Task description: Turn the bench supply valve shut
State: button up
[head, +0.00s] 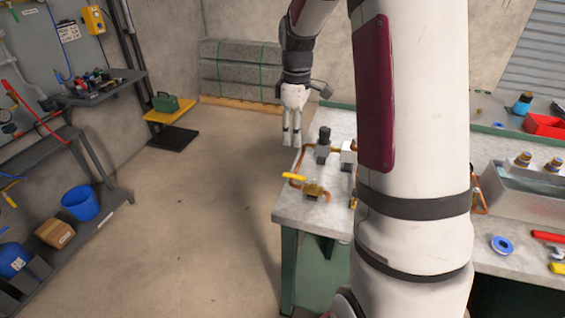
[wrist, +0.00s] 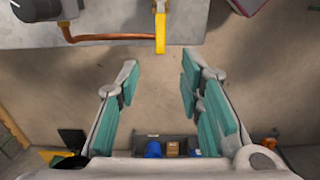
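The bench supply valve has a brass body (head: 314,190) on the near left corner of the workbench, with a copper pipe at it. Its yellow lever (head: 294,177) points left, out toward the bench's left edge. In the wrist view the lever (wrist: 160,34) is at top centre and reaches past the bench edge over the floor. My gripper (head: 291,140) hangs with its fingers down beyond the lever, beside the bench's left edge. In the wrist view my gripper (wrist: 158,76) is open and empty, its fingers wide apart, and the lever lies ahead of the fingertips, apart from them.
The workbench (head: 310,218) carries a dark-topped fitting (head: 323,143) behind the valve, and a metal basin (head: 527,190) at right. My arm hides the bench's middle. The floor left of the bench is clear. A shelf with a blue bucket (head: 81,203) stands far left.

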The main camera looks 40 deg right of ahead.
aim_at(293, 175)
notch_tip(293, 175, down, 13)
jog(key=shift+p, duration=0.35)
jog(key=shift+c, duration=0.3)
grip_shut()
